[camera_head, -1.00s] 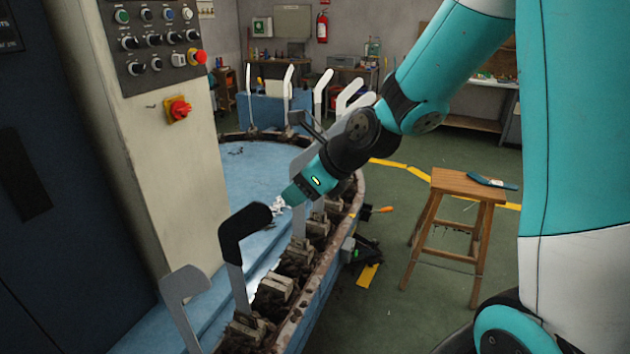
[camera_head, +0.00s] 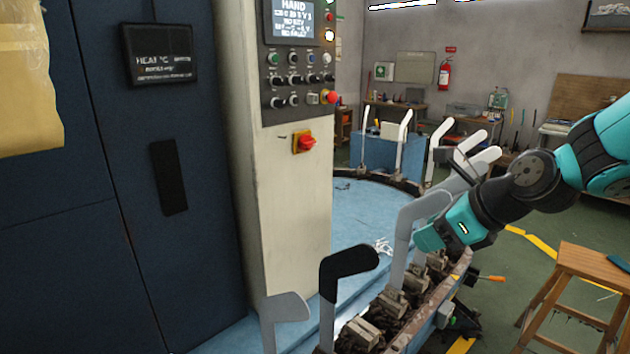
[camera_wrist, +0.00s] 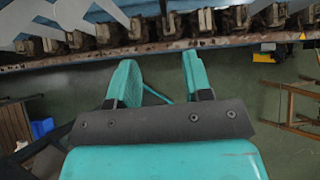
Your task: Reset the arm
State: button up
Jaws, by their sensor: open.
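My gripper (camera_wrist: 158,82) is open and empty in the wrist view, its two teal fingers apart, pointing toward the rusty rim of the round table. In the head view my gripper (camera_head: 428,238) is at the right of centre, beside the grey sock boards at the table's edge. A board with a black sock on it (camera_head: 347,265) stands upright to the left of my gripper, apart from it. A bare grey board (camera_head: 286,308) stands in front of that one.
The control panel column (camera_head: 293,190) stands left of the blue round table (camera_head: 362,212). Several white boards (camera_head: 404,126) stand around its far side. A wooden stool (camera_head: 580,262) is at the right. Green floor (camera_wrist: 255,95) is open below the table rim.

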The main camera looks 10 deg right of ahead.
jog(key=s+a+n+g, duration=0.2)
jog(key=s+n, duration=0.5)
jog(key=n, duration=0.4)
jog(key=s+a+n+g+b, duration=0.1)
jog(key=s+a+n, duration=0.4)
jog(key=n, duration=0.7)
jog(key=s+a+n+g+h+b, duration=0.1)
jog(key=s+a+n+g, duration=0.3)
jog(key=s+n, duration=0.4)
jog(key=n, duration=0.4)
jog(key=shift+s+a, duration=0.25)
jog(key=shift+s, duration=0.1)
